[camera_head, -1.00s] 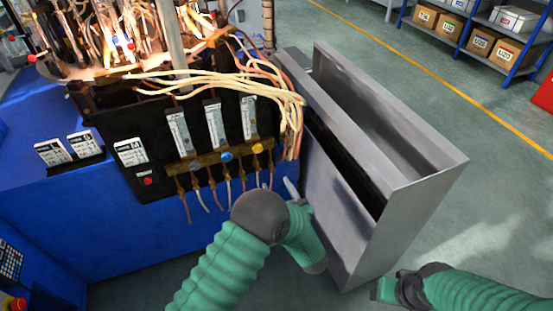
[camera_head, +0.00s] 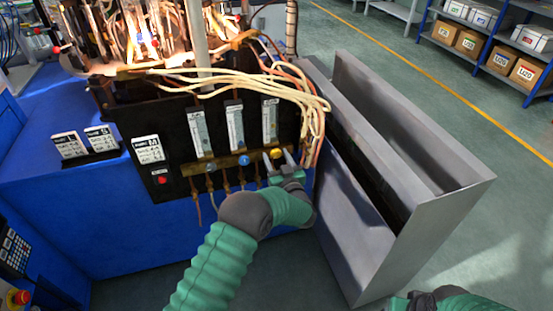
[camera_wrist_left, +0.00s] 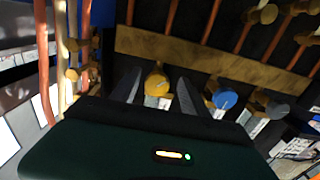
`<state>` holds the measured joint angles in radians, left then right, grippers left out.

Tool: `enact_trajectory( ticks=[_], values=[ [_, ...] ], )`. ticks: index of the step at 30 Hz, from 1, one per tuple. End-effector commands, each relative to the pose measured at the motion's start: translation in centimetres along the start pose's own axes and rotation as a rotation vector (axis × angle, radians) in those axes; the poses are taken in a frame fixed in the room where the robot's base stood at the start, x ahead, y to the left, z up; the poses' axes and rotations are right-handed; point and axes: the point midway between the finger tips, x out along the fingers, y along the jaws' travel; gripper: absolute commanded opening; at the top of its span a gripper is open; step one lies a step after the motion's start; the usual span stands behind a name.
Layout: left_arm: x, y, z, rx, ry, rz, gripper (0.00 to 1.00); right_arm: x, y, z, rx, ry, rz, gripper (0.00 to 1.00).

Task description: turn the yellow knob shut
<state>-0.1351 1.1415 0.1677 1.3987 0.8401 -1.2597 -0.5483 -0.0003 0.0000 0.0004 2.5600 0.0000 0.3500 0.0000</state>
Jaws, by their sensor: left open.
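The yellow knob (camera_head: 277,153) sits at the right end of a row of knobs on a brass strip, below the rightmost flow gauge. My left gripper (camera_head: 281,163) is at the yellow knob, its fingers pointing up toward it. In the left wrist view the yellow knob (camera_wrist_left: 157,82) stands between the two open fingers (camera_wrist_left: 158,92), with a gap on each side. My right arm (camera_head: 440,300) shows at the bottom right edge; its gripper fingers cannot be made out.
A blue knob (camera_head: 244,160) is just left of the yellow one, with a grey-blue knob (camera_head: 210,167) further left. Cream hoses (camera_head: 290,90) hang above and right. A grey metal bin (camera_head: 370,245) stands right of the panel, close to my left arm.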

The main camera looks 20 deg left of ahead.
Motion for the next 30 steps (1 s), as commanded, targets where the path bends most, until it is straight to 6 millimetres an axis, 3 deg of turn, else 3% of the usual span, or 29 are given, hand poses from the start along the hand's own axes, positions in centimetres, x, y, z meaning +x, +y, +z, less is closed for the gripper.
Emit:
enact_trajectory(
  ticks=[2,14,30],
  values=[
    [-0.1,0.1,0.0,0.0,0.0,0.001,0.53,0.0,0.0,0.0,0.001,0.0,0.0,0.53],
    [0.0,0.1,0.0,-0.001,-0.001,0.002,0.01,0.0,0.0,0.0,0.001,0.0,0.0,0.53],
    [0.0,0.1,-0.2,0.114,-0.001,0.004,0.0,-1.1,0.0,-0.3,0.001,0.0,0.0,0.53]
  ],
)
